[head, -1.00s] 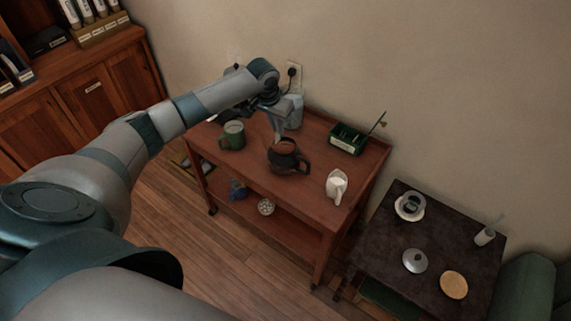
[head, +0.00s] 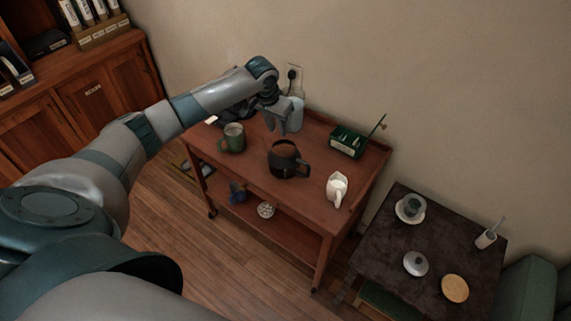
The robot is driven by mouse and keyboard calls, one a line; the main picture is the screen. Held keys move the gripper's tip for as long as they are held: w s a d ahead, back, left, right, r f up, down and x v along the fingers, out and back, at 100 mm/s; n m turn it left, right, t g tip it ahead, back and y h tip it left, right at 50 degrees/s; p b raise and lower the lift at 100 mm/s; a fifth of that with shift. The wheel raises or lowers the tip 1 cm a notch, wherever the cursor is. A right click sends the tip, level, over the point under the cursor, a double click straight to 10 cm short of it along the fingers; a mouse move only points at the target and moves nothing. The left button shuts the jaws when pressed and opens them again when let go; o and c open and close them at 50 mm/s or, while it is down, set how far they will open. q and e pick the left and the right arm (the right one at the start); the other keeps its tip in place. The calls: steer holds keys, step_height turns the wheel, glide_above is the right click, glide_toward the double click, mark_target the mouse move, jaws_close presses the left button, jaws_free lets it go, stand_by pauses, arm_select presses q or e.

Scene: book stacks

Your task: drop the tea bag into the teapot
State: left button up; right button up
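A dark teapot (head: 283,162) with a handle on its right stands upright on the wooden cart (head: 318,174). It looks open at the top. My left gripper (head: 275,128) hangs just above and behind the teapot's rim, pointing down. Its fingers are small and dark, and I cannot tell whether they are apart. I make out no tea bag in the gripper or on the cart, and the inside of the teapot is too dark to read. A green box (head: 347,143) with pale contents stands at the back right of the cart. My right gripper is out of view.
A green mug (head: 233,138) stands left of the teapot, a white pitcher (head: 337,187) to its right. A pale vessel (head: 295,113) stands behind my gripper. A dark side table (head: 385,238) at right holds a cup on a saucer and a lid (head: 415,263).

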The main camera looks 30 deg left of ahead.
arm_select(q)
steer(key=b+v, duration=0.3)
steer(key=v, duration=1.3)
steer(key=shift+b, duration=0.4)
steer(key=shift+f, duration=0.1)
